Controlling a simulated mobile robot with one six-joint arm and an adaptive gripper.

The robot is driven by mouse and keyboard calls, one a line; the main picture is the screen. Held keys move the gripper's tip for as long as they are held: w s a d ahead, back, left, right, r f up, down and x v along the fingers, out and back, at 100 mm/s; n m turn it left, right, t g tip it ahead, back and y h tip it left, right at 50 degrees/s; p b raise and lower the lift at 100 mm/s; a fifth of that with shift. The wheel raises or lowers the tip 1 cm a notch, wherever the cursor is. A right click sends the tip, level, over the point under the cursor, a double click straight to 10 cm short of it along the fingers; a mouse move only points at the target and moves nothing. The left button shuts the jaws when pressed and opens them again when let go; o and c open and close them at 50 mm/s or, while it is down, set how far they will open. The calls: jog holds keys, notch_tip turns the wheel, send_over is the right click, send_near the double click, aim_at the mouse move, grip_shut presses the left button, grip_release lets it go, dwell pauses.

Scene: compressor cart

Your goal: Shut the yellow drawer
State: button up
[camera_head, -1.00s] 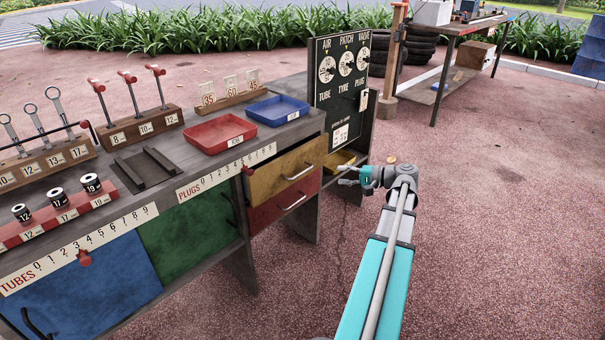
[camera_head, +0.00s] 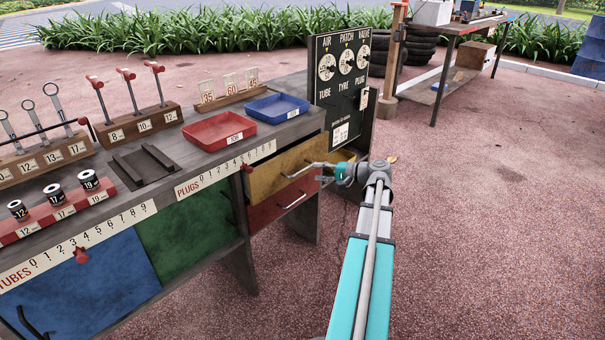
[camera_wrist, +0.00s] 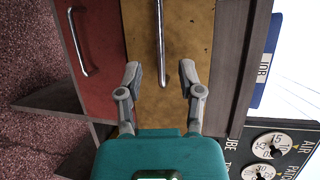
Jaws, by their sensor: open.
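The yellow drawer (camera_head: 275,177) is at the right end of the bench, above a red drawer (camera_head: 266,211). Contact is not clear. In the head view my gripper (camera_head: 316,176) is small, close to the right part of the yellow front.
The red drawer's handle (camera_wrist: 75,42) is at left in the wrist view. A black gauge board (camera_head: 342,85) rises beside the bench end. A red tray (camera_head: 219,130) and a blue tray (camera_head: 276,108) sit on top. The paving right of my arm is clear.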

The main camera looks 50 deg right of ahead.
aim_at(302, 171)
jog(key=shift+b+x, duration=0.4)
jog(key=shift+x, duration=2.6)
grip_shut()
